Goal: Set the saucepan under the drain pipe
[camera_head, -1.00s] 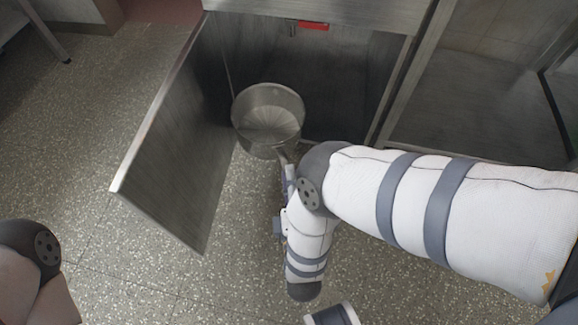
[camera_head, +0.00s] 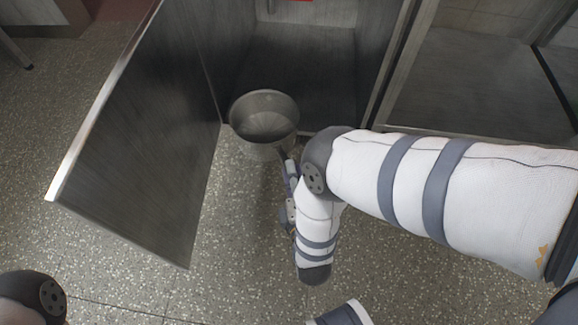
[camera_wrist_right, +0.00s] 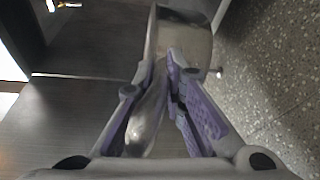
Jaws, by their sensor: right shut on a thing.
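The saucepan (camera_head: 264,122) is a round, empty-looking metal pan at the mouth of the open steel cabinet. It is upright in the head view, and I cannot tell its exact height above the floor. My right gripper (camera_head: 288,168) is shut on its handle, on the near side of the pan. In the right wrist view, the purple fingers of my right gripper (camera_wrist_right: 156,88) hold the metal handle, with the saucepan (camera_wrist_right: 183,40) beyond. My left gripper is out of view.
The cabinet door (camera_head: 140,140) stands open on the left. The cabinet floor (camera_head: 305,65) behind the pan looks bare. A frame post (camera_head: 392,65) bounds the opening on the right. The speckled floor in front is clear.

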